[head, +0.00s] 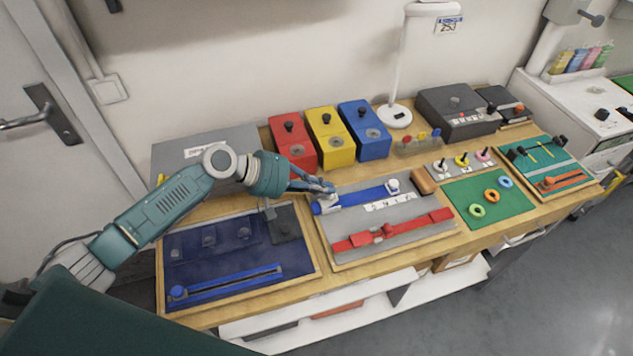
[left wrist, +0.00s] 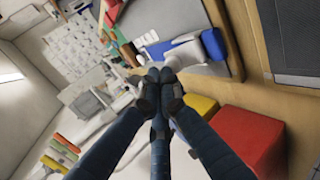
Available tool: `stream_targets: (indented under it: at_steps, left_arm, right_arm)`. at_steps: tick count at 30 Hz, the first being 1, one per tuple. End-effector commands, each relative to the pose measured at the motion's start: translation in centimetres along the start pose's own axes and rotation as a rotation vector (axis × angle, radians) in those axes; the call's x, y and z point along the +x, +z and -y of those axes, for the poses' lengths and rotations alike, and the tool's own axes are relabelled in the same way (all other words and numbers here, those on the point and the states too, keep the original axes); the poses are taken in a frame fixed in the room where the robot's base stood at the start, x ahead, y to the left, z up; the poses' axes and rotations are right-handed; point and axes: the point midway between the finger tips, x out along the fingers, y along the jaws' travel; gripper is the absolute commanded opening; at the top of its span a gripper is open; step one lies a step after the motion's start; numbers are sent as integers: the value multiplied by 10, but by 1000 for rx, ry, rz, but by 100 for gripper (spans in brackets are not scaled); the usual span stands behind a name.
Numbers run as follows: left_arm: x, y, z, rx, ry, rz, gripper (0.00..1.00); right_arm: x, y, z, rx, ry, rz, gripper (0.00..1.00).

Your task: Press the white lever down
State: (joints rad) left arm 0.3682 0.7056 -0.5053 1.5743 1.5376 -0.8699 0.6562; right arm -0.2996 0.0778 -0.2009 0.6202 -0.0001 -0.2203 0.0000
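A white, lever-like part (head: 328,203) sits at the left end of the blue rail (head: 362,195) on a grey board. In the left wrist view the white part (left wrist: 187,52) lies just beyond my fingertips, beside the rail's blue end (left wrist: 213,43). My left gripper (head: 326,188) is over this end of the rail, and its fingertips meet (left wrist: 160,76) with nothing seen between them. I cannot tell if they touch the white part, which they partly hide. A white-based control (head: 443,166) also stands on a small panel farther right. My right gripper is out of view.
Red (head: 291,143), yellow (head: 330,137) and blue (head: 365,130) boxes with black knobs stand behind my gripper. A red slider (head: 385,234) runs along the board's front. A dark blue panel (head: 225,250) lies left, a green mat (head: 490,200) with rings right.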

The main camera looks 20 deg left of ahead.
Motion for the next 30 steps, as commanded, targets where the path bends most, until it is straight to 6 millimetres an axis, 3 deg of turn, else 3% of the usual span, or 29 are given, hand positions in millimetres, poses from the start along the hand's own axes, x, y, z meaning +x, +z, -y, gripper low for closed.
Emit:
stream_targets:
  at_steps: [5, 30]
  left_arm:
    - [11, 0, -6, -1, 2, 1, 0]
    - [1, 0, -18, 0, 2, 0, 0]
  right_arm:
    - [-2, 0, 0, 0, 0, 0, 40]
    - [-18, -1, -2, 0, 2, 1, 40]
